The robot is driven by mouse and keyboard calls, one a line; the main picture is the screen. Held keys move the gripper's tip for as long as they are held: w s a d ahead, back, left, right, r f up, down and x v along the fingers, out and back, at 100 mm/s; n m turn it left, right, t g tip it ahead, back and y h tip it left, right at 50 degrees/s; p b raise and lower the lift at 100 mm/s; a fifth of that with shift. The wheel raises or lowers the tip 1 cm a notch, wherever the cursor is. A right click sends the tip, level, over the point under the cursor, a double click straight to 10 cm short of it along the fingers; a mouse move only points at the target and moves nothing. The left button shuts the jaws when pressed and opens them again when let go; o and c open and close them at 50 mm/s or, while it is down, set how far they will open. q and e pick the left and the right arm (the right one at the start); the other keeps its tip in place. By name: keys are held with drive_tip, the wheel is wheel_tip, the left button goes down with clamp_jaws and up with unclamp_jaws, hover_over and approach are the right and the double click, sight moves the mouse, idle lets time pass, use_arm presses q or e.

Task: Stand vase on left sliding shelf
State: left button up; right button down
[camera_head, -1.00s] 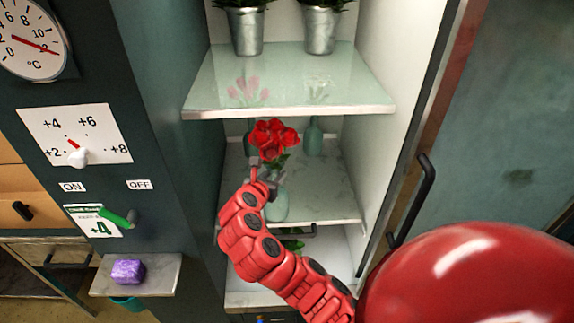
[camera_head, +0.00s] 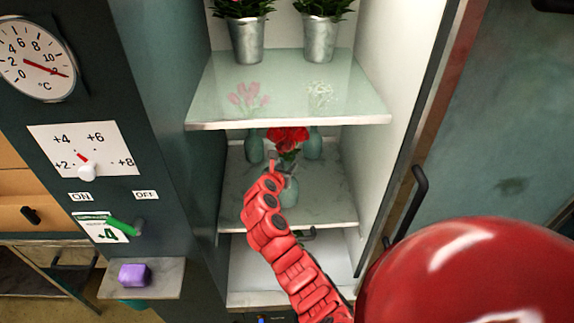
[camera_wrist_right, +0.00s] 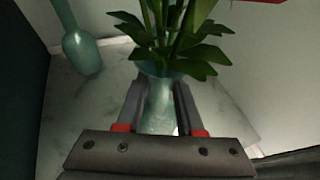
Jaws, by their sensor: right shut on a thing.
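A pale green glass vase (camera_head: 290,193) with red flowers (camera_head: 287,139) is upright in my right gripper (camera_head: 275,172). In the right wrist view the gripper fingers (camera_wrist_right: 160,98) lie on both sides of the vase (camera_wrist_right: 160,112), shut on it below green leaves (camera_wrist_right: 175,45). The vase is over the marble shelf (camera_head: 328,205) inside the cabinet; I cannot tell whether its base touches the shelf. My forearm hides part of the shelf front. The left gripper is not in view.
A similar vase (camera_head: 254,148) stands at the back left of the shelf, another (camera_head: 315,145) at the back right. A glass shelf (camera_head: 290,88) with metal pots (camera_head: 247,40) hangs above. A dark handle (camera_head: 308,235) sits at the shelf front. The cabinet door stands open at right.

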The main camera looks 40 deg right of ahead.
drive_tip(key=c, duration=0.5)
unclamp_jaws()
drive_tip(key=shift+c, duration=0.2)
drive_tip(key=b+v, duration=0.3)
drive_tip(key=v, duration=0.9)
drive_tip(key=shift+s+f, duration=0.1)
